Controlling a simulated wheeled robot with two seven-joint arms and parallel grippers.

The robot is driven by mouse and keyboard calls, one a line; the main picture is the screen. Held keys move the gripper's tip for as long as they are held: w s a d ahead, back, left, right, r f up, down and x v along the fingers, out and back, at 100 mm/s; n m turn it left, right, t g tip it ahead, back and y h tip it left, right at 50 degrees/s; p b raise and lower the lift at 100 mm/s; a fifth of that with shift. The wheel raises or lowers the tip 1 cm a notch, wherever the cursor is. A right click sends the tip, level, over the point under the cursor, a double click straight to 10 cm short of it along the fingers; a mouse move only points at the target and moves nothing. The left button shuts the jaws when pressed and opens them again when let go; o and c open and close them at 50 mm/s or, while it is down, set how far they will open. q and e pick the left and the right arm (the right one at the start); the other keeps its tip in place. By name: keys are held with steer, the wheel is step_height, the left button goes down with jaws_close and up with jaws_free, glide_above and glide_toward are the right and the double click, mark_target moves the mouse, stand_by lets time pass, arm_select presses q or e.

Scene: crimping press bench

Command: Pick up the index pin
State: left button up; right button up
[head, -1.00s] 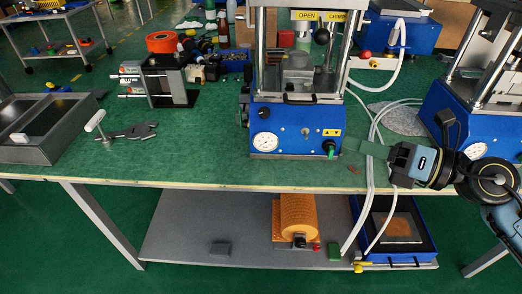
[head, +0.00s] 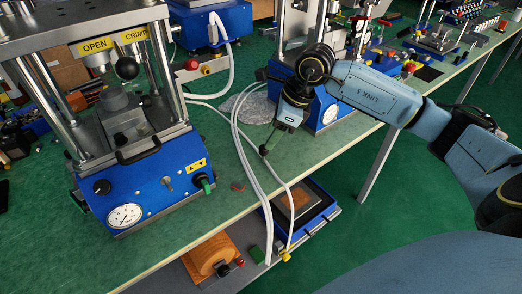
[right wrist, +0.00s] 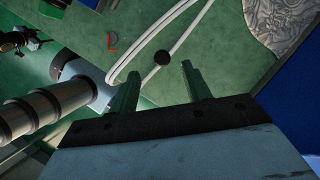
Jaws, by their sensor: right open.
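A round black knob (right wrist: 162,58), which I take to be the top of the index pin, shows in the right wrist view, beside the white hoses. It lies between and just beyond my right fingertips. My right gripper (right wrist: 160,70) is open, with two dark green fingers apart and nothing between them. In the head view, my right gripper (head: 268,145) points down over the bench's front edge area, right of the near blue press. A small dark round end (head: 263,151) shows at its fingertips; I cannot tell there whether it touches. The pin's shaft is hidden. My left gripper is out of view.
The blue crimping press (head: 150,185) with its gauge stands to the left. White hoses (head: 245,150) run down past the bench edge beside my gripper. A small red piece (head: 238,186) lies on the green bench top (head: 215,150). Another blue press (head: 330,108) stands behind my arm.

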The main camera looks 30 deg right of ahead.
mark_target(261, 153)
steer(key=x, duration=0.4)
steer(key=b+x, duration=0.1)
steer(key=x, duration=0.4)
steer(key=shift+w+d+b, duration=0.1)
steer(key=shift+d+b, duration=0.1)
steer(key=shift+b, duration=0.2)
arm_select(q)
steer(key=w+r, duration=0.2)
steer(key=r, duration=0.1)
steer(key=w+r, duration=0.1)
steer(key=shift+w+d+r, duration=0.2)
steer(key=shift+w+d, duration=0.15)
arm_select(e)
steer(key=shift+r, duration=0.1)
jaws_close()
